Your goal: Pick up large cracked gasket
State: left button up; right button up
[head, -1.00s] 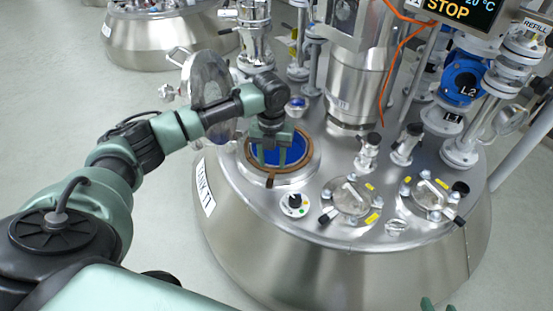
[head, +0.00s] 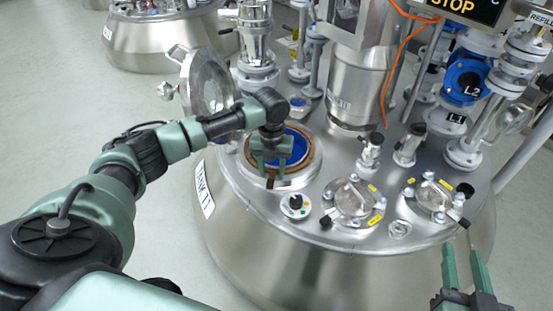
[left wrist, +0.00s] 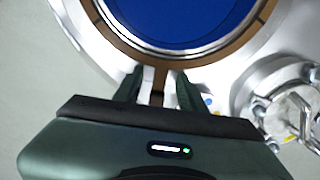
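The large gasket is a brown ring (head: 315,151) around the round blue opening on the tank lid. It also shows in the left wrist view (left wrist: 232,44), with thin dark marks across it and a narrow brown tab at its near edge. My left gripper (head: 272,174) is at the front edge of the ring. Whether the fingertips touch anything is unclear. My right gripper (head: 463,250) is open and empty at the lower right, away from the gasket.
An opened round metal cover (head: 207,82) stands behind the left forearm. A black knob (head: 295,203) and a clamped port (head: 354,200) sit close in front and right of the opening. Pipes and a tall cylinder (head: 357,85) crowd the back.

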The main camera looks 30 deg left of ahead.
pick_arm(q)
grip_shut()
jog(key=shift+r, duration=0.1)
